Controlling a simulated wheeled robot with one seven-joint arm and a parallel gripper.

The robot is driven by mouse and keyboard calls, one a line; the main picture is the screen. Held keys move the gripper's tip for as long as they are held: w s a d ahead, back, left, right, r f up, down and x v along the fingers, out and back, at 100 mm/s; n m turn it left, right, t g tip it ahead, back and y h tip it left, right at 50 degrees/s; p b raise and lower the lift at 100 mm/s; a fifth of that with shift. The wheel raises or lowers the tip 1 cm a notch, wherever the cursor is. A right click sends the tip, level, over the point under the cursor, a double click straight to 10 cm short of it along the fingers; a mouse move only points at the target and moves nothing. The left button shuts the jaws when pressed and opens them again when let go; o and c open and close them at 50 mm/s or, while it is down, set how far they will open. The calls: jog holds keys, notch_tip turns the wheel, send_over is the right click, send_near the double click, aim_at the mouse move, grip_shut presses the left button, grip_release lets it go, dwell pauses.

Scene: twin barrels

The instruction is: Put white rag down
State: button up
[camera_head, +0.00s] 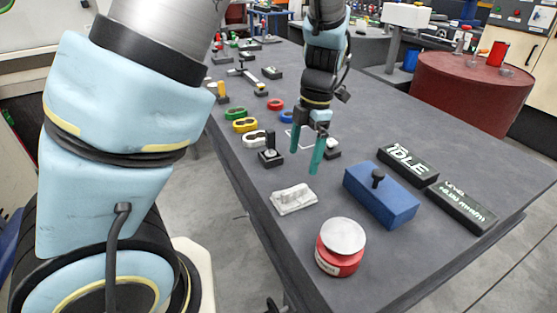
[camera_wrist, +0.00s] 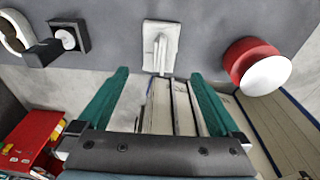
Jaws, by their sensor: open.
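The white rag (camera_head: 293,198) lies folded on the grey table near its left edge in the head view. It also shows at the top centre of the wrist view (camera_wrist: 161,46), ahead of my fingertips. My gripper (camera_head: 307,160) has two green fingers pointing down, spread apart with nothing between them. In the head view it appears up and to the right of the rag. In the wrist view the gripper (camera_wrist: 156,74) is apart from the rag, which lies in line with the gap between the fingers.
A red button with a silver top (camera_head: 341,247) stands at the near table edge. A blue box with a black knob (camera_head: 382,195) and two dark display blocks, one reading IDLE (camera_head: 408,164), are to the right. A black joystick (camera_head: 270,152) and coloured rings stand farther back.

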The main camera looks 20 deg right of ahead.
jog(key=a+r+m+t+h, duration=0.1)
jog(key=a+r+m, duration=0.1)
jog(key=a+m, duration=0.8)
jog(key=a+r+m+t, duration=0.1)
jog(key=a+r+m, duration=0.2)
jog(key=a+m, duration=0.8)
jog(key=a, duration=0.6)
jog(key=shift+w+a+h, duration=0.15)
jog(key=shift+w+h, duration=0.25)
